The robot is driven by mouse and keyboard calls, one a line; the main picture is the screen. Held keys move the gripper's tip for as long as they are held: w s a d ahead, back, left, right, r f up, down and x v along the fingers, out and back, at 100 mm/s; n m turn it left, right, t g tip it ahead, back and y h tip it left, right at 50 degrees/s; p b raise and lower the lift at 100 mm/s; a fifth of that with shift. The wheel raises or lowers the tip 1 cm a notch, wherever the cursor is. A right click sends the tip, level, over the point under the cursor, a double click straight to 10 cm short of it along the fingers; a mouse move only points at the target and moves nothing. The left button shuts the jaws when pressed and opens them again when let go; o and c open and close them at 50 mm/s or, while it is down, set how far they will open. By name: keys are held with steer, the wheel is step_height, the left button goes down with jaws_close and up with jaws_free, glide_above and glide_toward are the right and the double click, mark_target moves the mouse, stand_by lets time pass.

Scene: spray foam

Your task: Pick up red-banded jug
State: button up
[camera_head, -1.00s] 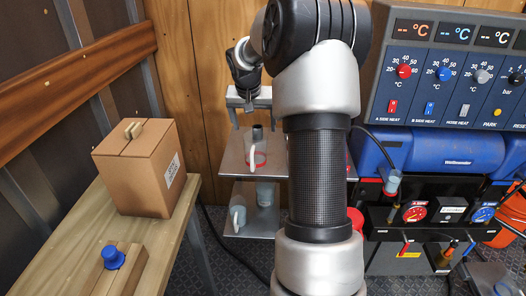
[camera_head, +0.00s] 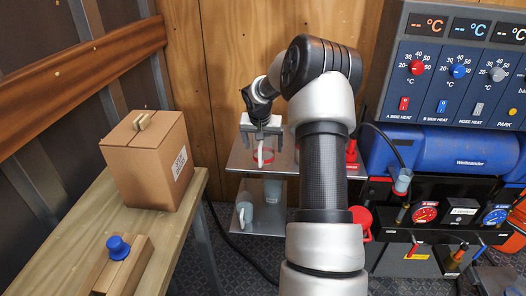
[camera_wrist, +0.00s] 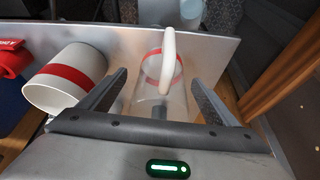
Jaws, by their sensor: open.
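The red-banded jug (camera_head: 264,157) stands on the upper metal shelf (camera_head: 240,160). In the wrist view the jug (camera_wrist: 152,68) is clear, with a red band and a white handle, and sits between the fingers. My gripper (camera_head: 262,136) is open and low over the jug, a finger on either side; it also shows in the wrist view (camera_wrist: 158,90). I cannot tell whether either finger touches the jug. The gripper hides the jug's top in the head view.
A white red-banded container (camera_wrist: 72,75) is close to the left finger in the wrist view. Paler jugs (camera_head: 245,213) stand on the lower shelf. A cardboard box (camera_head: 150,165) sits on the wooden bench at left. A control panel (camera_head: 455,70) is at right.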

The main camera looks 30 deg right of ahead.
mark_target(263, 150)
steer(key=x, duration=0.3)
steer(key=shift+w+a+f, duration=0.1)
steer(key=shift+a+f, duration=0.05)
steer(key=shift+f, duration=0.25)
steer(key=c, duration=1.1)
steer(key=shift+r, duration=0.1)
steer(key=shift+c, duration=0.2)
